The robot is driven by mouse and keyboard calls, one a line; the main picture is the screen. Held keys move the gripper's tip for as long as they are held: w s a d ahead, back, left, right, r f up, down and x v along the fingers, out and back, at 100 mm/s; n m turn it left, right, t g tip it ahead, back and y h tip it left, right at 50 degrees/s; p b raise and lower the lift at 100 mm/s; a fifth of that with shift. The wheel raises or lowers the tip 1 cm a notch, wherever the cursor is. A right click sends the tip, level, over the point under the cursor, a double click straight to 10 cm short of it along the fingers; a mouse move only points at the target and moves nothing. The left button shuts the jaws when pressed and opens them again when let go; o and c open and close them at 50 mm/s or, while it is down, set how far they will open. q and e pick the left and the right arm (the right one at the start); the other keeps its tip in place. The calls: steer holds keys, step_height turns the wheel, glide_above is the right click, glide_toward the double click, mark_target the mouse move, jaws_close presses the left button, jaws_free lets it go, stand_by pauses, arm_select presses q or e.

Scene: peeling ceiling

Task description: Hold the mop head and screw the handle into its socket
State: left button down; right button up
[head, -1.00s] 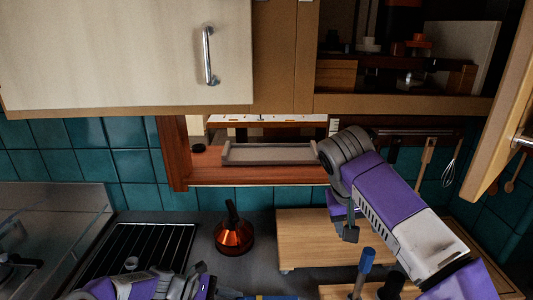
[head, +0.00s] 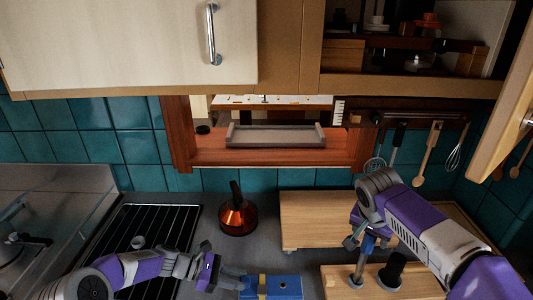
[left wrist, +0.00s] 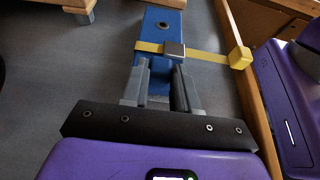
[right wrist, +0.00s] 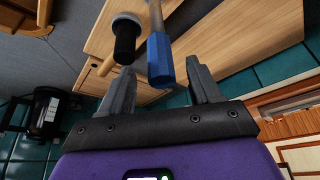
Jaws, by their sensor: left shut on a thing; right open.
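The mop head is a blue block (head: 284,288) with a yellow band, low in the head view. My left gripper (head: 236,279) is shut on its left end; the left wrist view shows the fingers (left wrist: 160,85) on the blue block (left wrist: 158,26), with a round dark hole in its top. The handle, with a blue grip (head: 367,243), stands upright in a wooden rack (head: 340,285). My right gripper (head: 362,232) is open at the top of that grip. In the right wrist view the blue grip (right wrist: 160,60) lies between the open fingers (right wrist: 160,90).
A black-gripped tool (head: 392,272) stands close to the right of the handle. A wooden board (head: 310,215) lies behind the rack. Wall cabinets (head: 130,45) hang above.

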mark_target(369, 243)
steer(key=shift+x, duration=3)
steer(key=c, duration=1.1)
steer(key=shift+r, duration=2.85)
steer(key=shift+c, duration=0.3)
